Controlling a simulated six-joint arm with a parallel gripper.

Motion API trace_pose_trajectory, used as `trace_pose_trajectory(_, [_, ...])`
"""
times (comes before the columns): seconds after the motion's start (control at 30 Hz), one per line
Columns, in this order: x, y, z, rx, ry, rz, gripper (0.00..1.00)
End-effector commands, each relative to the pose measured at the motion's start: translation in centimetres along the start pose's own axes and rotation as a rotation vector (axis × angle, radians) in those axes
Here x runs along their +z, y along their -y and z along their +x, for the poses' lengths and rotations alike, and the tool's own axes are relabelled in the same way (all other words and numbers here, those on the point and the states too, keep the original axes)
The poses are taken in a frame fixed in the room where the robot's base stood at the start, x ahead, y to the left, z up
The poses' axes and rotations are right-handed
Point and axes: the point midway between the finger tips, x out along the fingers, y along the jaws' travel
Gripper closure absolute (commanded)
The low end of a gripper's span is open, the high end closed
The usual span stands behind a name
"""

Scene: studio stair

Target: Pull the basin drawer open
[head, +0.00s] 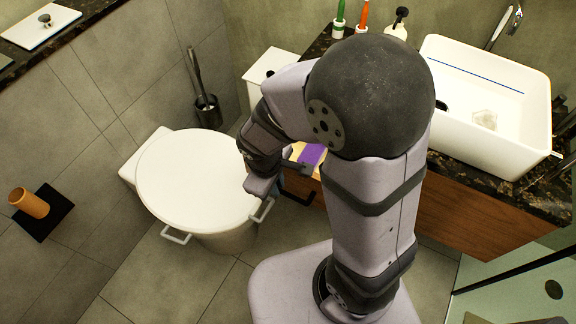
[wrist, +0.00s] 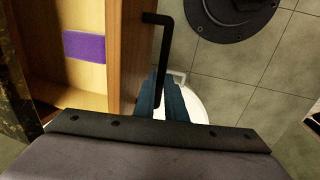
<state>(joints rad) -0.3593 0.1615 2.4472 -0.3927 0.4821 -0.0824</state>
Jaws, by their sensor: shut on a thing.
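The basin drawer stands partly open under the basin counter. In the wrist view its wooden front (wrist: 127,55) and pale interior (wrist: 75,88) show, with a purple object (wrist: 88,46) inside. The purple object also shows in the head view (head: 312,154). A black bar handle (wrist: 160,45) is on the outer face of the front. My gripper (wrist: 161,92) is shut on the handle, its blue fingers on either side of the bar. In the head view my arm hides most of the drawer.
A white basin (head: 490,95) sits on the dark counter. Tiled floor (head: 180,285) is clear in front.

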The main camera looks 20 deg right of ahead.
Motion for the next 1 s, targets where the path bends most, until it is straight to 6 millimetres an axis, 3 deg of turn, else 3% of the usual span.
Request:
trace_pose_trajectory(0.1, [0.0, 2.0, -0.3, 0.0, 0.0, -0.005, 1.0])
trace_pose_trajectory(0.3, [0.0, 3.6, -0.7, 0.0, 0.002, -0.001, 1.0])
trace_pose_trajectory(0.73, [0.1, 3.9, -0.8, 0.0, 0.003, 0.002, 1.0])
trace_pose_trajectory(0.77, [0.1, 3.9, -0.8, 0.0, 0.003, 0.001, 0.82])
trace_pose_trajectory(0.8, [0.1, 3.9, -0.8, 0.0, 0.003, 0.001, 0.73])
trace_pose_trajectory(1.0, [0.0, 3.9, -0.8, 0.0, 0.002, 0.001, 0.71])
